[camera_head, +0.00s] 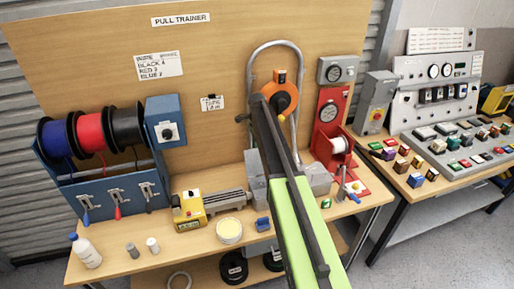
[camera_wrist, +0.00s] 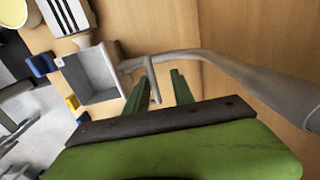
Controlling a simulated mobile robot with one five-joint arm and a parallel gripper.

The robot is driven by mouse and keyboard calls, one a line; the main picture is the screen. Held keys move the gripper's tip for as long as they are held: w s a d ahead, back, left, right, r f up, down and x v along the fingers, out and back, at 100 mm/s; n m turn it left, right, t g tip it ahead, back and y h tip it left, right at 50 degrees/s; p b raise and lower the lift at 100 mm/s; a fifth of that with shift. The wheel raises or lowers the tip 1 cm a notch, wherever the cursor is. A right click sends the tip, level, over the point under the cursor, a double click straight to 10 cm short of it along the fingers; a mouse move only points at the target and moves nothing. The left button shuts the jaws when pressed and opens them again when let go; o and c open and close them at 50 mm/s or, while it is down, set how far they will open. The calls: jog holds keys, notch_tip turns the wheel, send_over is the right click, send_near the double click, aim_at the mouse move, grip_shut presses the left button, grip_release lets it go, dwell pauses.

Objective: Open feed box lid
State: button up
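In the wrist view a grey box (camera_wrist: 92,76) with a pale rim and a shaded, recessed-looking face lies left of my gripper. I cannot tell for sure that it is the feed box, or which part is a lid. My gripper (camera_wrist: 157,88) has its two dark green fingers apart. A thin grey bar on a grey pipe (camera_wrist: 215,62) shows between the fingers; contact cannot be told. In the head view grey box parts (camera_head: 316,175) stand on the bench beside my arm, partly hidden by it. My fingertips are not clear there.
A bent grey pipe (camera_head: 251,75) rises behind my arm. A red stand with a white spool (camera_head: 338,145) is at right. A yellow-ended machine (camera_head: 188,207) and a round pale tub (camera_head: 229,231) are at left. Wire spools (camera_head: 90,132) stand farther left.

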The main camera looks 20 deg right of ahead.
jog(key=shift+o, duration=0.5)
jog(key=shift+w+f, duration=0.1)
notch_tip(320, 180, up, 18)
jog(key=s+p, duration=0.1)
jog(key=p, duration=1.6)
jog(key=shift+s+f, duration=0.2)
